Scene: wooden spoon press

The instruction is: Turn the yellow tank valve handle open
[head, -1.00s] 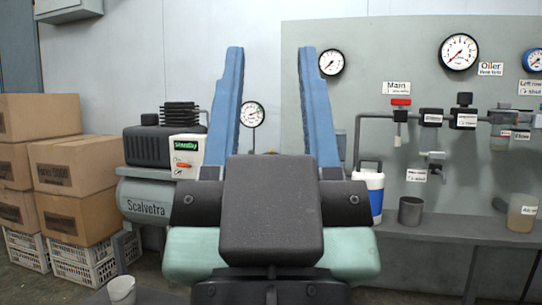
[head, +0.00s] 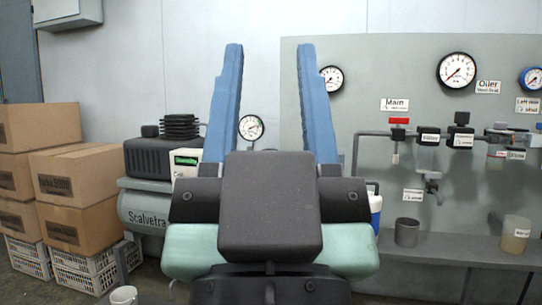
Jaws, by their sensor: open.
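My gripper (head: 270,48) fills the middle of the head view, seen from behind. Its two long blue fingers point up and stand wide apart, with nothing between them but wall and a small round gauge (head: 251,127) farther back. The grey tank (head: 143,212) marked "Scalvetra" lies to the left behind my gripper, and its right part is hidden. No yellow valve handle shows; my gripper may cover it, but I cannot tell.
A black compressor (head: 160,156) and a partly covered control box (head: 186,160) sit on the tank. Cardboard boxes (head: 80,172) on crates stand left. At right, a panel (head: 440,70) carries gauges and valves above a shelf (head: 445,250) with a grey cup (head: 406,232).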

